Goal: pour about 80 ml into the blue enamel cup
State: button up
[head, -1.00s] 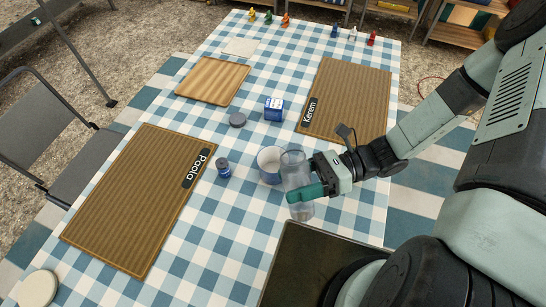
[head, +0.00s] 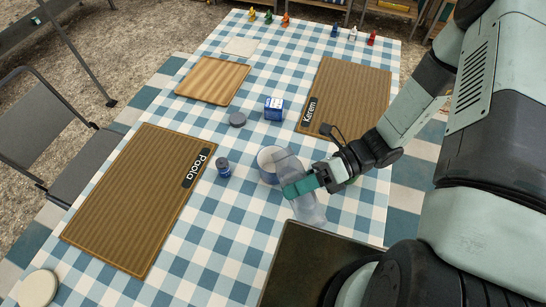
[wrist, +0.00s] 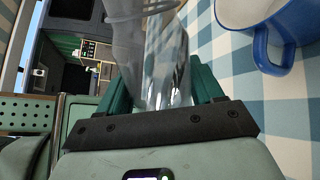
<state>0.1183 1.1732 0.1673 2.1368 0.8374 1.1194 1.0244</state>
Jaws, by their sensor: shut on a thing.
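My gripper (head: 302,186) is shut on a clear, see-through bottle or carafe (head: 311,209). The vessel is tilted, with its upper end toward the upper left, over or beside the cup's right side in the head view. In the wrist view the clear vessel (wrist: 160,60) stands between my green fingers. The blue enamel cup (head: 265,166) stands upright on the checked cloth, white inside and partly hidden behind the vessel. Its blue handle shows in the wrist view (wrist: 272,52). I cannot tell whether liquid is flowing or how much is in the cup.
A small blue jar (head: 223,168) stands left of the cup. A blue-and-white box (head: 273,109) and a grey disc (head: 237,119) lie behind it. Brown mats marked Paola (head: 130,205) and Kerem (head: 350,95) flank the middle. A dark tray (head: 300,265) is at the front.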

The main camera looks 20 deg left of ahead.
jog(key=shift+s+f+m+g+h, duration=0.15)
jog(key=shift+m+g+h, duration=0.15)
jog(key=shift+m, duration=0.5)
jog(key=shift+w+a+f+m+h, duration=0.1)
jog(key=shift+w+a+m+h, duration=0.3)
jog(key=shift+m, duration=0.3)
jog(key=shift+w+r+m+g, duration=0.15)
jog(key=shift+r+m+g, duration=0.25)
jog(key=shift+r+m, duration=0.4)
dwell(1.4)
jog(key=shift+w+a+r, duration=0.1)
jog(key=shift+w+a, duration=0.1)
dwell(0.8)
jog(key=shift+s+d+f+n, duration=0.1)
jog(key=shift+f+n, duration=0.2)
jog(key=shift+f, duration=0.15)
jog(key=shift+s+d+f+n, duration=0.1)
jog(key=shift+f+n, duration=0.2)
jog(key=shift+f, duration=0.1)
jog(key=shift+s+d+n+t+y, duration=0.4)
jog(key=shift+n+t, duration=0.1)
jog(key=shift+n, duration=0.4)
jog(key=shift+w+r+n+y, duration=0.2)
jog(key=shift+n+y, duration=0.1)
jog(key=shift+n, duration=0.5)
